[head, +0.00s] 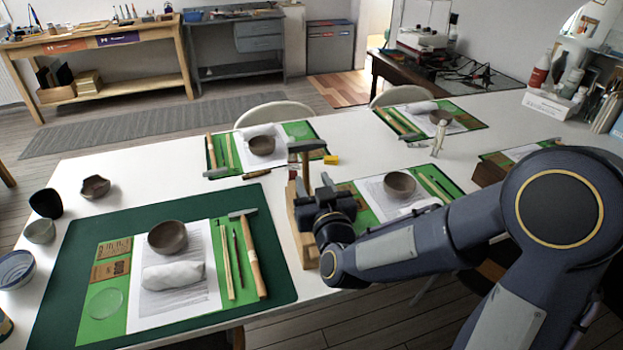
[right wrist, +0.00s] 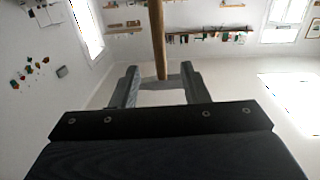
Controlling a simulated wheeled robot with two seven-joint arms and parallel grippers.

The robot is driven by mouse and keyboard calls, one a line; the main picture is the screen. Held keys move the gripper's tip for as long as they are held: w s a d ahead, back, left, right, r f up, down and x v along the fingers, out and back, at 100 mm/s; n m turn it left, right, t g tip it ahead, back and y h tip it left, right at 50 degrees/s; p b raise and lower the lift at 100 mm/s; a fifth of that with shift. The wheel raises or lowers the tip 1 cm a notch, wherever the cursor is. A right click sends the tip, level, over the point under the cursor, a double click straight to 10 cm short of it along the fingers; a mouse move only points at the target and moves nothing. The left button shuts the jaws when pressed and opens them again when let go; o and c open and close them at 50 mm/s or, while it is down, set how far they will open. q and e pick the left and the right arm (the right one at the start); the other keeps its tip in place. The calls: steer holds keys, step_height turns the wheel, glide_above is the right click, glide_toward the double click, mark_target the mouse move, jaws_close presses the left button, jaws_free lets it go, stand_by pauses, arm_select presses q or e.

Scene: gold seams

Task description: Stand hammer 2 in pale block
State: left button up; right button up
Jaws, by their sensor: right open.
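A hammer (head: 306,147) stands upright in the head view, grey head at the top and wooden handle below. I cannot read a number on it. The pale block (head: 300,232) is at the right edge of the big green mat. The hammer's lower end is hidden behind my right gripper (head: 325,199), so I cannot tell whether it sits in the block. In the right wrist view the wooden handle (right wrist: 157,40) and a grey part, apparently the head, show between the open fingers of my right gripper (right wrist: 163,86), with gaps at both sides. My left gripper is out of view.
The dark green mat (head: 75,312) holds a bowl (head: 167,237), a white roll (head: 172,275), sticks and another hammer (head: 250,255). More place settings lie beyond and to the right. A small yellow block (head: 331,159) lies behind the standing hammer. Cups stand at the left edge.

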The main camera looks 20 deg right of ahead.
steer(key=shift+s, duration=2.1)
step_height(320, 180, up, 6)
steer(key=p, duration=0.4)
steer(key=shift+p, duration=0.35)
